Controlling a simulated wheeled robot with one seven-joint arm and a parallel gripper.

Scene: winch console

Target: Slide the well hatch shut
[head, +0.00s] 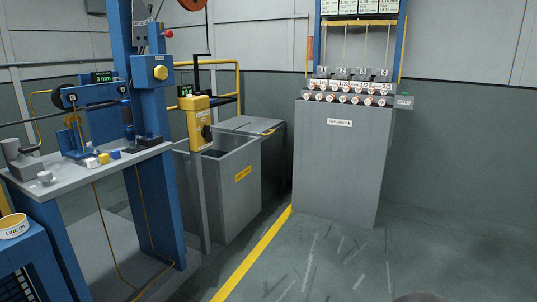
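The well (239,201) is a grey waist-high box left of centre with a yellow label on its front side. Its top is open at the near end, where a dark inside shows. A flat grey plate, which looks like the hatch (243,124), lies over the far end of the top, with a small yellow mark near its right edge. A yellow control box (200,124) on a post stands in front of the well and hides part of its left side and opening. My gripper is not in view.
A blue-framed bench (90,172) with small parts stands at the left. A grey cabinet (338,165) with rows of knobs stands right of the well. A yellow floor line (254,254) runs between them. The floor at the front right is clear.

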